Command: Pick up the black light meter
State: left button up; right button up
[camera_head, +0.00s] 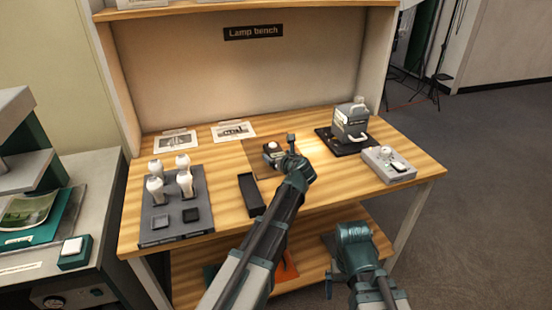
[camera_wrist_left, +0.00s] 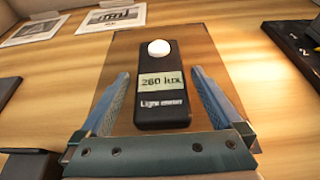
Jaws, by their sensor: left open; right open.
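The black light meter (camera_wrist_left: 162,108) lies on a brown mat (camera_wrist_left: 205,68) on the wooden bench. It has a white dome at its far end and a display reading about 260 lux. In the head view the meter (camera_head: 271,149) is partly hidden by my left gripper (camera_head: 286,148). In the left wrist view my left gripper (camera_wrist_left: 160,102) is open, with one finger on each side of the meter's near part. My right gripper (camera_head: 330,283) is in front of the bench, low at the right, away from the meter.
A dark tray (camera_head: 172,222) with several white bulbs stands at the left. A black open box (camera_head: 251,195) is left of my left arm. A grey lamp device (camera_head: 350,125) and a grey switch box (camera_head: 388,165) stand at the right. Printed cards (camera_head: 233,131) lie at the back.

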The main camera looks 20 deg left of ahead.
pick_arm(q)
jog(key=shift+x, duration=1.15)
pick_arm(e)
jog(key=shift+f, duration=0.45)
